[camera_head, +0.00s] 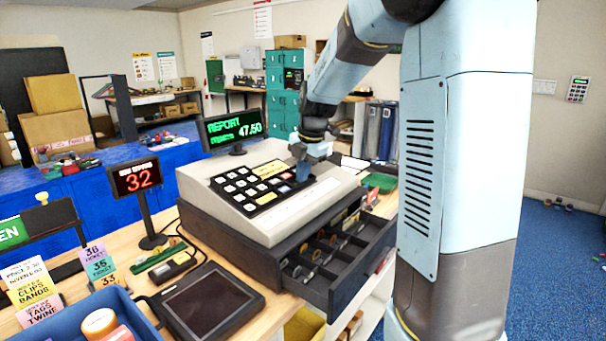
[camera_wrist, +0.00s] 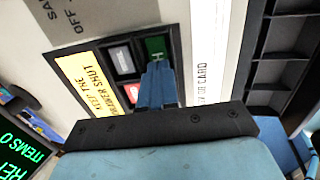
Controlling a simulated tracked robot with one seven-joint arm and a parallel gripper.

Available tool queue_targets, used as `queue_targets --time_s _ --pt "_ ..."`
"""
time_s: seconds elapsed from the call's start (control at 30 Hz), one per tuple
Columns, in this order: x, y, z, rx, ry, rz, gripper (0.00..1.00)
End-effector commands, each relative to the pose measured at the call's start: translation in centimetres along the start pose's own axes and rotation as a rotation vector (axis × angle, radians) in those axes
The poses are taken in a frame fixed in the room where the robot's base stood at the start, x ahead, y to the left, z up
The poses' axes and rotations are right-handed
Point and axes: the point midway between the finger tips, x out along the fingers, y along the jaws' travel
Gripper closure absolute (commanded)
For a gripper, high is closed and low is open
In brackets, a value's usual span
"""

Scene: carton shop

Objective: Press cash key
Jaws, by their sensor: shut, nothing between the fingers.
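The cash register (camera_head: 285,210) stands on the wooden counter with its keypad (camera_head: 254,188) facing up. My gripper (camera_head: 301,176) is shut and empty, pointing down at the keypad's right end. In the wrist view my gripper's closed fingertips (camera_wrist: 157,66) lie over the lower part of a green key (camera_wrist: 157,46), hiding most of its lettering; I cannot tell whether they touch it. A grey key (camera_wrist: 121,60) and a red key (camera_wrist: 131,93) sit to its left. A yellow label strip (camera_wrist: 88,85) lies beyond them. The cash drawer (camera_head: 335,250) is open, with coins in its compartments.
A sign showing 32 (camera_head: 135,177) stands left of the register. A dark tablet (camera_head: 207,301) and a blue tray (camera_head: 75,325) lie in front. The open drawer juts out at the counter's right.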

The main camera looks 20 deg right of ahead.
Motion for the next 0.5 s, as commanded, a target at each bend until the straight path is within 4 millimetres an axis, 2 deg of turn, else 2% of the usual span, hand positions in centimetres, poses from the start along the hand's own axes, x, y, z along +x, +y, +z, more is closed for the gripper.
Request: queue_targets --time_s 0.03,0.17,0.5 --pt "0.7 -0.4 -0.4 -0.002 0.012 -0.017 1.00" --pt "-1.0 -0.2 -0.5 -0.004 0.009 -0.011 1.00" --pt "-8.0 0.1 -0.2 -0.005 -0.003 0.006 1.00"
